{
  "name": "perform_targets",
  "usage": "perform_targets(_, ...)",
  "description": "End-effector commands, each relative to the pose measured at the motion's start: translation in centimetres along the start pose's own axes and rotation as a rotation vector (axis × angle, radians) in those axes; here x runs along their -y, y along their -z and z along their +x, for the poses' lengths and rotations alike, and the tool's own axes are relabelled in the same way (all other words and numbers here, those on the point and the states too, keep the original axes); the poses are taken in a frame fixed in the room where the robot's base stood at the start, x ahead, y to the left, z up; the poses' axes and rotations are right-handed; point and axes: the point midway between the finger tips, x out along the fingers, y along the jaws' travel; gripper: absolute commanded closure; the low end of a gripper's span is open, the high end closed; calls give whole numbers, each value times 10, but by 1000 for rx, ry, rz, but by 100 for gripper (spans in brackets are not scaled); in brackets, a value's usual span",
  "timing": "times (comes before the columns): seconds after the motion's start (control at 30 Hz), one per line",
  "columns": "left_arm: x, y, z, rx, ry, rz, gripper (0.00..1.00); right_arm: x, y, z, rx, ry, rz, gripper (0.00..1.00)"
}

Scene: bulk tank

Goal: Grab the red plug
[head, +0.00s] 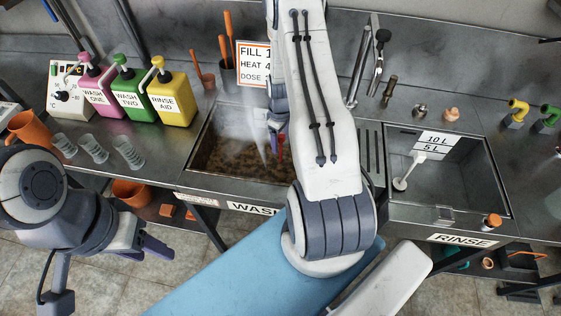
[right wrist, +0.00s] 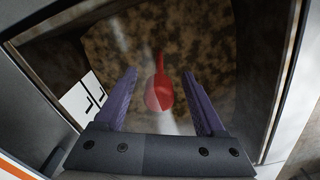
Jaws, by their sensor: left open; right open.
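The red plug (right wrist: 160,93) shows in the right wrist view as a rounded red body with a thin stem, over the brown, mottled wash basin (head: 205,150). In the head view only a thin red part of it (head: 281,146) shows beside my right gripper (head: 276,128), which is partly hidden behind my right arm. In the right wrist view the purple fingers (right wrist: 159,78) are open, one on each side of the plug, with gaps between. My left gripper (head: 150,250) is open and empty, low at the left in front of the counter.
Pink, green and yellow pump bottles (head: 170,97) and several clear cups (head: 95,149) stand left of the wash basin. The rinse basin (head: 455,175) with a white-handled tool is at the right. A sign (head: 252,62) stands behind the wash basin.

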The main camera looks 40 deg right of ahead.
Motion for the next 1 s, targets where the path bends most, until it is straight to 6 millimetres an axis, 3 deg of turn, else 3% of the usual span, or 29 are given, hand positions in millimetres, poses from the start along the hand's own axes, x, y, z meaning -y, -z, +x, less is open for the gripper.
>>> perform_targets(0.2,-1,1,-10,0,0,-1,50,-1,-1,23,0,0,0,28)
perform_targets(0.47,-1,0,-9,0,0,-1,50,-2,-1,26,-1,-1,1,28)
perform_targets(0.53,-1,0,-9,0,0,-1,50,-2,-1,26,-1,-1,1,47)
perform_targets(0.67,-1,0,-9,0,0,-1,50,-2,-1,26,-1,-1,1,97)
perform_targets(1.0,-1,0,-9,0,0,-1,50,-2,-1,26,-1,0,1,100)
